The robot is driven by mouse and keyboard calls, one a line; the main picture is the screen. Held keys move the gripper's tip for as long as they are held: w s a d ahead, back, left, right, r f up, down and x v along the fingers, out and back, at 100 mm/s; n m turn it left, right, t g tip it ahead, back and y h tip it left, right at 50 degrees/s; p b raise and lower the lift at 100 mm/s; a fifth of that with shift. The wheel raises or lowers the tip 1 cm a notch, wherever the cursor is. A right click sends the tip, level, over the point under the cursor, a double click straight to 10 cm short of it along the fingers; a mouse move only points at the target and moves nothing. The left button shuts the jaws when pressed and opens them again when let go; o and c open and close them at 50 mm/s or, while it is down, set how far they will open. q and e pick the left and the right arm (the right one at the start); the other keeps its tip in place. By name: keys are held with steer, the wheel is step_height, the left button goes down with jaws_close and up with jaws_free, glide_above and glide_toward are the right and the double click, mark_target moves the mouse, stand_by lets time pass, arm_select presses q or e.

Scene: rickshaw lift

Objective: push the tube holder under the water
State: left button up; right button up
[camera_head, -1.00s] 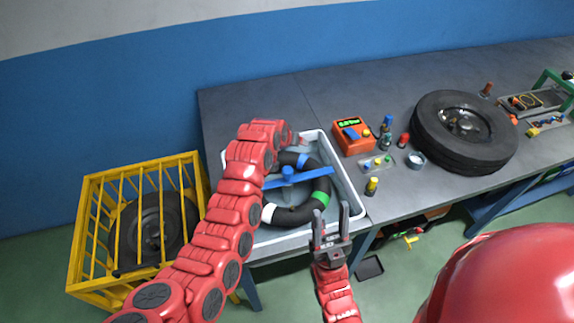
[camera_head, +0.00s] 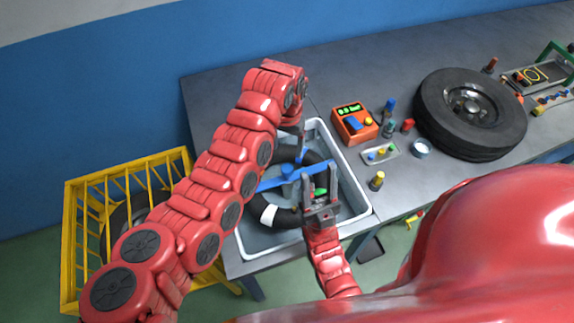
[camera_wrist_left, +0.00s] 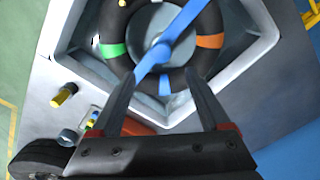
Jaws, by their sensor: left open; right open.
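The tube holder is a blue bar with a round knob (camera_head: 286,171). It lies across a black ring-shaped tube (camera_head: 290,216) with coloured bands, inside a grey-white basin (camera_head: 358,197). The left wrist view shows the bar (camera_wrist_left: 172,35) and the tube (camera_wrist_left: 207,22) beyond my fingers. My left gripper (camera_head: 300,150) points down over the far side of the tube, near the bar; its fingers are apart and empty (camera_wrist_left: 158,88). My right gripper (camera_head: 320,172) is open above the basin's near right part, close to the bar's right end. I cannot tell whether either touches the bar.
Right of the basin are an orange meter (camera_head: 354,124), a small tray of coloured pieces (camera_head: 381,152), several small bottles and a tyred wheel (camera_head: 470,113). A yellow cage (camera_head: 75,237) stands on the floor at left. The table behind the basin is clear.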

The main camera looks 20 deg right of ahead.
mark_target(287, 168)
arm_select(q)
step_height(287, 168, down, 11)
steer(key=b, duration=0.4)
steer(key=shift+w+d, duration=0.1)
steer(key=shift+w, duration=0.05)
steer(key=shift+w+f, duration=0.15)
steer(key=shift+f, duration=0.2)
steer(key=shift+r, duration=0.1)
jaws_close()
stand_by(0.7)
